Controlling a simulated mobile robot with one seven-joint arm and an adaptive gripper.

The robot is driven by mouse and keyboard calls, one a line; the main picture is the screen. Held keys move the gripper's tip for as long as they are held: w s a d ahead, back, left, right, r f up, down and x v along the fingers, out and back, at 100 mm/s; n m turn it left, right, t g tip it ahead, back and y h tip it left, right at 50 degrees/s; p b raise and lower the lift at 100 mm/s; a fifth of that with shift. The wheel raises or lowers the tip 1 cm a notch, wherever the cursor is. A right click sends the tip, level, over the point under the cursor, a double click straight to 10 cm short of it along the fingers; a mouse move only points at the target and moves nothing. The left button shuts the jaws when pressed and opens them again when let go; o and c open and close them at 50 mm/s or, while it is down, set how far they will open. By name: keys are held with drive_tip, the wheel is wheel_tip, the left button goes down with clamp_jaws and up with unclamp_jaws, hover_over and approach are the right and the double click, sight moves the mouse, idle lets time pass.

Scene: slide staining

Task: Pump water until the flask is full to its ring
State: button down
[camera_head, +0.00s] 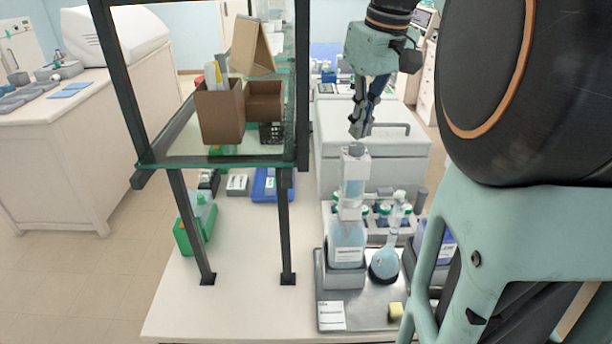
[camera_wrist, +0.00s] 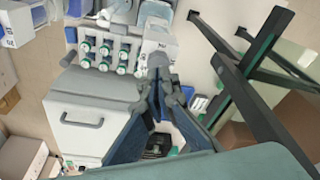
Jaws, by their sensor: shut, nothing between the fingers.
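The bottle-top pump (camera_head: 354,188) stands upright on a bottle of pale blue liquid (camera_head: 347,243), with a grey knob (camera_head: 355,149) on top. The flask (camera_head: 384,264), with a round pale blue bulb and a narrow neck, stands just right of the bottle. Its ring and exact liquid level are too small to tell. My gripper (camera_head: 360,134) is shut and empty, pointing down at the knob; whether it touches cannot be told. In the wrist view my gripper (camera_wrist: 158,70) has its fingertips together in front of the white pump head (camera_wrist: 158,42).
Bottle and flask stand on a grey tray (camera_head: 365,312) with a yellow sponge (camera_head: 396,311). Several green-ringed bottles (camera_head: 376,211) stand behind. A glass shelf on dark posts (camera_head: 180,157) rises at left, and a large white box (camera_head: 375,145) stands behind my gripper.

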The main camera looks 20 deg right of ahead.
sight(356, 146)
drive_tip(key=shift+f, duration=0.15)
idle(0.3)
drive_tip(key=shift+f+b, duration=1)
drive_tip(key=shift+f, duration=0.25)
drive_tip(key=shift+s+f, duration=0.1)
drive_tip(key=shift+f, duration=0.05)
drive_tip(key=shift+r+p, duration=1.4)
drive_tip(key=shift+r, duration=0.15)
drive_tip(key=shift+f, duration=0.15)
drive_tip(key=shift+f+b, duration=1)
drive_tip(key=shift+f, duration=0.4)
